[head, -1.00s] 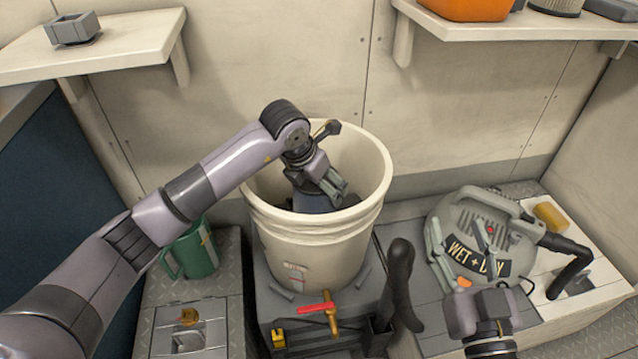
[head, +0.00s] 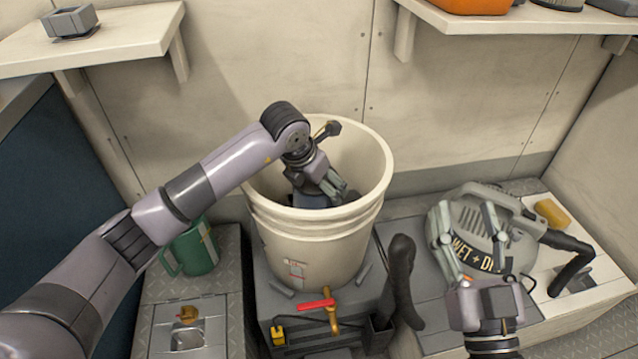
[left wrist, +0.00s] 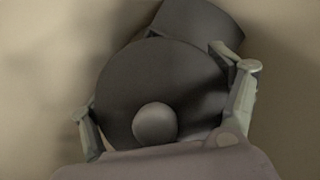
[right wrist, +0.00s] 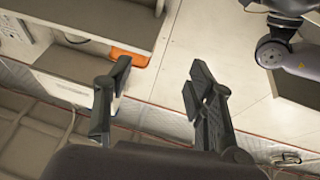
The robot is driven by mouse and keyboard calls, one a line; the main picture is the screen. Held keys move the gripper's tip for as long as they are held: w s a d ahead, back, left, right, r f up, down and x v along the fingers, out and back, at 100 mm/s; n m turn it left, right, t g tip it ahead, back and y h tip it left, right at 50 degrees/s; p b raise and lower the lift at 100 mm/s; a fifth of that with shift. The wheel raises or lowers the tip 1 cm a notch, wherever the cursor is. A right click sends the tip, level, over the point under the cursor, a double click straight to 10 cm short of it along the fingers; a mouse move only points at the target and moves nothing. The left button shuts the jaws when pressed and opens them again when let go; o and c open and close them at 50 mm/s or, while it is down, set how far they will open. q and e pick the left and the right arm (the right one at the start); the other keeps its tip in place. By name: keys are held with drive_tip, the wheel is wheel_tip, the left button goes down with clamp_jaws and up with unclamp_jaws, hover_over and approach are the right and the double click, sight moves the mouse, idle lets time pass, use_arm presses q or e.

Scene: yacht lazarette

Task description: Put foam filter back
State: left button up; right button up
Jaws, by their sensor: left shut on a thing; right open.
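My left gripper (head: 333,188) reaches down inside the cream bucket (head: 315,247) and is shut on a dark grey round piece (head: 310,201). In the left wrist view this piece (left wrist: 170,85) is a dark disc with a round knob at its centre and a dark cylinder behind; I cannot tell for sure that it is the foam filter. The fingers grip it from both sides. The grey vacuum head (head: 482,215), marked "WET + DRY", sits on the bench at right. My right gripper (head: 465,212) is open and empty in front of it, hiding part of its label.
A green mug (head: 193,250) stands left of the bucket. A red-handled valve (head: 318,305) and a dark upright handle or hose (head: 400,285) are in front of it. A yellow cylinder (head: 552,213) lies behind the black hose (head: 570,262). Shelves overhang at both upper sides.

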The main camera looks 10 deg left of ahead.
drive_tip(key=shift+s+r, duration=0.1)
idle(0.5)
use_arm(q)
drive_tip(key=shift+f, duration=0.3)
use_arm(e)
drive_tip(key=shift+s+r+t, duration=0.45)
drive_tip(key=shift+r+t, duration=0.25)
drive_tip(key=shift+r, duration=0.15)
use_arm(q)
drive_tip(key=shift+f, duration=0.1)
use_arm(e)
drive_tip(key=shift+w+f, duration=0.15)
use_arm(q)
drive_tip(key=o, duration=1.1)
